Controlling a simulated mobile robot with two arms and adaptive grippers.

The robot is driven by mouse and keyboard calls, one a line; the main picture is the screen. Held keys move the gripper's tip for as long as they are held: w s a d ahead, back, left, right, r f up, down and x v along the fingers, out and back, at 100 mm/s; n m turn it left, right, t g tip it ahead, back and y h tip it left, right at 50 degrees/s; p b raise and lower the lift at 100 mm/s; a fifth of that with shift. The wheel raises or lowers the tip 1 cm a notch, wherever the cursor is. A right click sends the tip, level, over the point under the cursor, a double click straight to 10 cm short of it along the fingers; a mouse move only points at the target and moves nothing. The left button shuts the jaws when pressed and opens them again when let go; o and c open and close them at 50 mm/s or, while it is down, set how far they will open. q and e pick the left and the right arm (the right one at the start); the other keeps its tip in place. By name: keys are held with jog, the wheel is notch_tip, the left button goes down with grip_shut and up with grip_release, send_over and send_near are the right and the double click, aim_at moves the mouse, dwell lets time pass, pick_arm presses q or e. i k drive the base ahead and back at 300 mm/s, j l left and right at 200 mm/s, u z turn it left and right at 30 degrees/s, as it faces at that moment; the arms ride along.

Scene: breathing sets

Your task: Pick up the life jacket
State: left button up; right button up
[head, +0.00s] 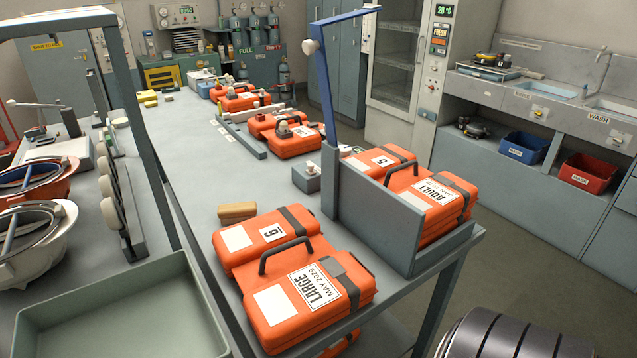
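No gripper of mine shows in the head view. Orange hard-looking packs with handles and dark straps lie on the grey bench. The nearest pack, labelled LARGE MAY 2029 (310,300), lies at the front end and overhangs the bench edge. A pack marked 6 (235,245) lies against it, just behind. A pack labelled ADULT (455,205) stands in a grey open-topped holder (370,225), with a pack marked 5 (375,160) beside it. I cannot tell which of them, if any, is the life jacket.
A blue post (325,85) rises beside the holder. A tan block (237,211) and more orange packs (290,140) lie farther back. An empty green tray (120,310) sits at lower left. A black ribbed object (510,335) fills the lower right. Floor is clear right of the bench.

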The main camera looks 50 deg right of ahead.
aim_at(295, 285)
jog(key=z, duration=1.6)
jog(key=k+l, duration=0.4)
jog(key=l, duration=0.15)
